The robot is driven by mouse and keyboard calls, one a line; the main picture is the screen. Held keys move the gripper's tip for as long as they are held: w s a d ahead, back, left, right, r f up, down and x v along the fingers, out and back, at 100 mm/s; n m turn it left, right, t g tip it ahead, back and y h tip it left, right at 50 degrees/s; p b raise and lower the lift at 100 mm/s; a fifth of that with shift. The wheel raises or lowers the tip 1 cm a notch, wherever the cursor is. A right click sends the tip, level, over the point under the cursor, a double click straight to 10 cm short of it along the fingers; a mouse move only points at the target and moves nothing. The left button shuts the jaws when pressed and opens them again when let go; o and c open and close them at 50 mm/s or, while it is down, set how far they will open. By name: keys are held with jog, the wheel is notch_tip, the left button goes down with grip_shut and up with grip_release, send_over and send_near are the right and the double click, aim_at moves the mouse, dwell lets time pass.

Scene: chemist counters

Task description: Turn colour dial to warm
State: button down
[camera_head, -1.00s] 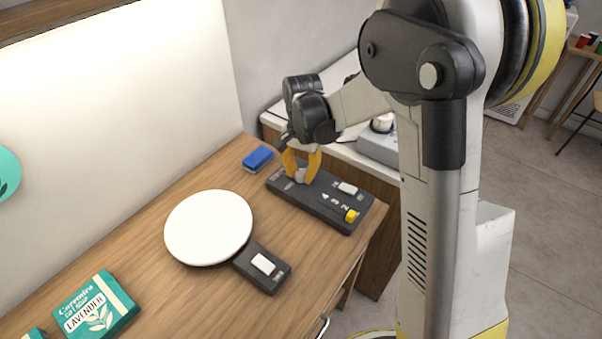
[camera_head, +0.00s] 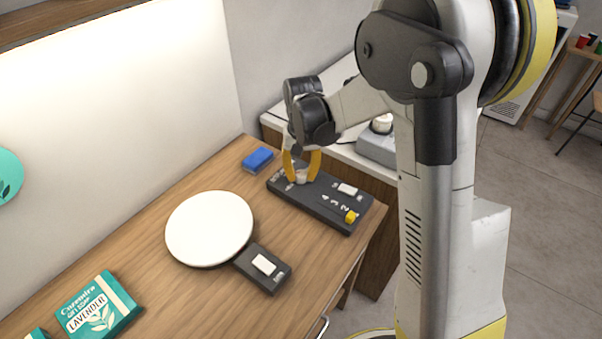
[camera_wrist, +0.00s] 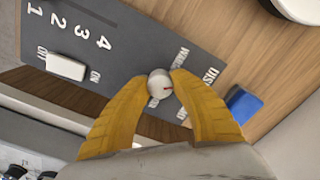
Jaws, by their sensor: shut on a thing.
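In the wrist view, the panel (camera_wrist: 110,65) carries the word WARM near the dial, partly covered, and other lettering partly hidden by a finger. My gripper (camera_head: 302,177) points down at the panel's far left end. Its two yellow fingers (camera_wrist: 160,88) are shut on the dial, one on each side. In the head view the dial (camera_head: 301,178) shows between the fingertips.
The panel also has a white ON/OFF rocker (camera_wrist: 66,66), numbers and a yellow knob (camera_head: 351,217). A blue block (camera_head: 258,159) lies close behind the panel. A white disc (camera_head: 209,228) with a switch box (camera_head: 263,268) and a lavender box (camera_head: 97,309) stand left on the wooden counter.

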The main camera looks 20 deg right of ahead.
aim_at(302, 173)
jog(key=n, duration=0.5)
jog(key=shift+n, duration=0.4)
dwell(0.4)
jog(key=c, duration=1.1)
grip_release()
jog(key=shift+o, duration=0.2)
jog(key=shift+r, duration=0.1)
notch_tip(302, 173, up, 12)
jog(key=shift+d, duration=0.1)
